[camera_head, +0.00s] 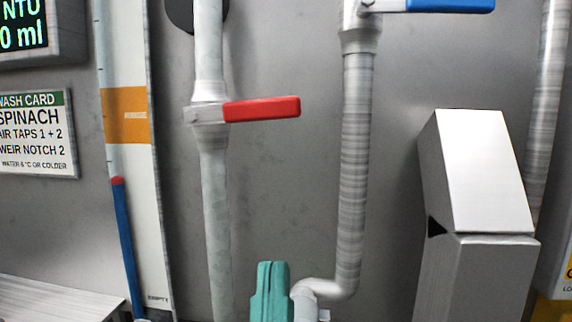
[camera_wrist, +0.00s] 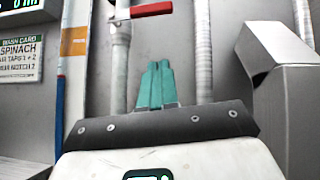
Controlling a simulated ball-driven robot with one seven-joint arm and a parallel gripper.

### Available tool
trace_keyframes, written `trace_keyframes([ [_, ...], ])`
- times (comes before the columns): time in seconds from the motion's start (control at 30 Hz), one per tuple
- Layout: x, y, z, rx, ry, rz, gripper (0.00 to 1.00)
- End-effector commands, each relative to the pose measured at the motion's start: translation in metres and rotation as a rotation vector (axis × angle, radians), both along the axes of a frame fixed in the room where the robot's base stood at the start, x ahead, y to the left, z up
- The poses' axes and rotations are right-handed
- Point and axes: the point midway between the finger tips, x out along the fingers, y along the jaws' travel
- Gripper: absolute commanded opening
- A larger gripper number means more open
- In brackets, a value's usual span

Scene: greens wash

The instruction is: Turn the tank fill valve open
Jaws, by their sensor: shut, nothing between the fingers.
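Two lever valves show on the wall pipes, and I cannot tell from their look which is the tank fill valve. A red lever (camera_head: 262,109) sticks out to the right, level, from a white vertical pipe in the head view; it also shows in the wrist view (camera_wrist: 151,10). A blue lever (camera_head: 451,5) points right, level, at the top of a grey pipe. My gripper (camera_head: 272,266), with teal fingers, is at the bottom of the head view, below and apart from the red lever. Its fingers (camera_wrist: 156,66) are together and empty in the wrist view.
A grey angular metal housing (camera_head: 487,170) juts out at the right. A wash card (camera_head: 38,134) and a display (camera_head: 24,25) are on the left wall. A gauge tube with blue fill (camera_head: 127,240) stands left of the white pipe. A metal ledge (camera_head: 60,300) is at lower left.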

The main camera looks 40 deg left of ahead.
Motion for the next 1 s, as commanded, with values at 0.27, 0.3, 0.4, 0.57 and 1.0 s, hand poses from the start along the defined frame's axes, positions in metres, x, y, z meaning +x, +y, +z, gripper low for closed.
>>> trace_keyframes([
  [0.27,0.009,0.0,0.011,0.06,0.023,0.021,0.0],
  [0.3,0.012,0.002,0.015,0.06,0.023,0.02,0.0],
  [0.4,0.021,0.009,0.026,0.059,0.022,0.019,0.0],
  [0.57,0.037,0.02,0.045,0.058,0.022,0.018,0.0],
  [1.0,0.057,0.039,0.102,0.056,0.02,0.021,0.0],
])
